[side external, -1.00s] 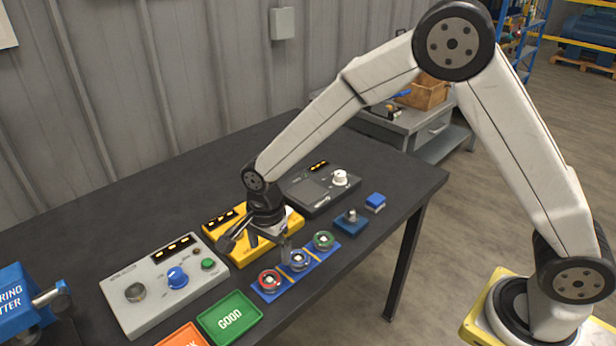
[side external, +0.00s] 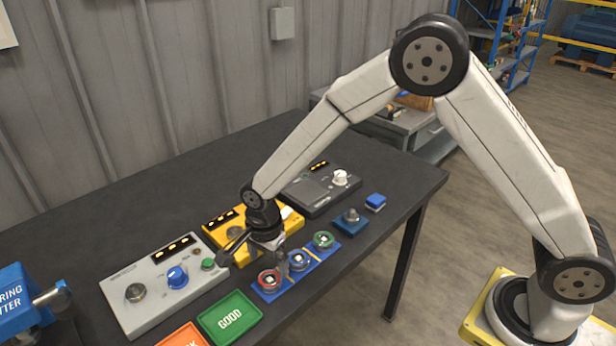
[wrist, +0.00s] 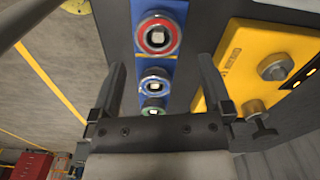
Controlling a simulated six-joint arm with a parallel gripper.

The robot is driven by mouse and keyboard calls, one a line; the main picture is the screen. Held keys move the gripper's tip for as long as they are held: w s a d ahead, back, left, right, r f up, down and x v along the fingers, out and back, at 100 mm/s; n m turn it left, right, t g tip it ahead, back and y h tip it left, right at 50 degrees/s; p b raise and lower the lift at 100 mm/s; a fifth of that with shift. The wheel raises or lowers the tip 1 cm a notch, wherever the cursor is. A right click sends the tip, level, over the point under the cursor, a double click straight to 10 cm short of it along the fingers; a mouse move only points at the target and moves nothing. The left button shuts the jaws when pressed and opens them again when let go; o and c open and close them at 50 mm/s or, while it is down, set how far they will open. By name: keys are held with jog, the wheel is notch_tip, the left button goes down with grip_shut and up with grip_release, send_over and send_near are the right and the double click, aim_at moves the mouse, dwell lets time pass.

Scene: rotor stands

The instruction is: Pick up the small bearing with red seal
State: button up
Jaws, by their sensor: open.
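The small bearing with the red seal (side external: 269,280) sits on the left end of the blue holder (side external: 318,266), in line with a blue-sealed bearing (side external: 299,261) and a green-sealed bearing (side external: 323,240). In the wrist view the red-sealed bearing (wrist: 156,36) is at the top, beyond my fingertips and roughly between their lines. The blue-sealed bearing (wrist: 154,82) and the green-sealed bearing (wrist: 153,107) lie nearer, between my fingers. My gripper (wrist: 162,72) is open and empty. In the side view it hangs above the holder, close to the red-sealed bearing, partly hidden by the wrist.
A yellow device (side external: 250,240) and a grey device with a blue knob (side external: 165,285) stand behind the holder. A green GOOD tray (side external: 230,316) and an orange tray (side external: 182,335) lie to the left. A dark device (side external: 320,188) is at the back right.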

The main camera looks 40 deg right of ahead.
aim_at(271, 278)
jog(key=shift+f, duration=2.3)
jog(key=shift+c, duration=0.2)
jog(key=c, duration=1.2)
jog(key=shift+r, duration=0.2)
